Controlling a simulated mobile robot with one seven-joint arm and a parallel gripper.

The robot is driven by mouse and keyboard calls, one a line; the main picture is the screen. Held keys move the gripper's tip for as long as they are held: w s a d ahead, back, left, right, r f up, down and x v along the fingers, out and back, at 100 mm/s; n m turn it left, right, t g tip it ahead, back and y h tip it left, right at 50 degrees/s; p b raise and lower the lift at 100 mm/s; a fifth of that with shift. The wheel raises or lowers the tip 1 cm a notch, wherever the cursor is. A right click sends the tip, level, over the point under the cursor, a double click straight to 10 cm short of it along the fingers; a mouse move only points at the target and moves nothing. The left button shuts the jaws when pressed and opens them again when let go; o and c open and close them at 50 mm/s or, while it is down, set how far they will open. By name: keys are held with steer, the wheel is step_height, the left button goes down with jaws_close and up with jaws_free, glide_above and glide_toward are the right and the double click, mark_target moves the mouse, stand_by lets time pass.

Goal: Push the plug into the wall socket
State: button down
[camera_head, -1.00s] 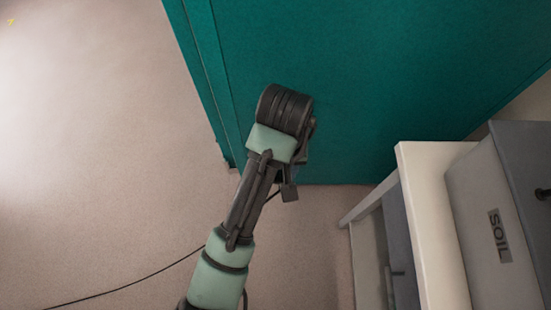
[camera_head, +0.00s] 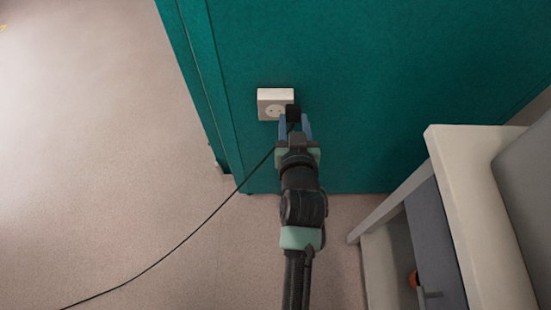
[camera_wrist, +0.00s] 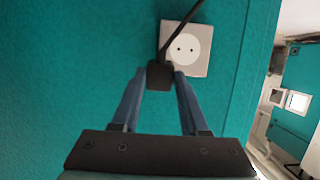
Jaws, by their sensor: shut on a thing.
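The white wall socket (camera_head: 268,97) is on the teal panel, and in the wrist view (camera_wrist: 199,62) its round face with two holes shows. My gripper (camera_head: 294,121) has its blue fingers shut on the black plug (camera_head: 292,112). In the wrist view the plug (camera_wrist: 159,75) sits between the fingertips (camera_wrist: 160,78), at the lower left edge of the socket in the picture, and is not lined up with the holes. I cannot tell the gap between plug and socket. The plug's pins are hidden.
A black cable (camera_head: 175,249) runs from the plug across the floor to the lower left. A white shelf unit (camera_head: 447,200) with a grey drawer (camera_head: 436,240) stands at the right. The floor at left (camera_head: 90,150) is clear apart from the cable.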

steer(key=s+a+f+t+b, duration=0.3)
steer(key=s+a+f+b, duration=0.1)
steer(key=shift+s+f+t, duration=0.25)
steer(key=shift+f+t, duration=0.05)
steer(key=shift+t, duration=0.1)
steer(key=shift+w, duration=0.1)
steer(key=shift+w+b, duration=0.95)
steer(key=shift+w, duration=1.9)
steer(key=shift+f, duration=0.2)
steer(key=shift+w, duration=0.5)
steer(key=shift+c, duration=1.7)
jaws_free()
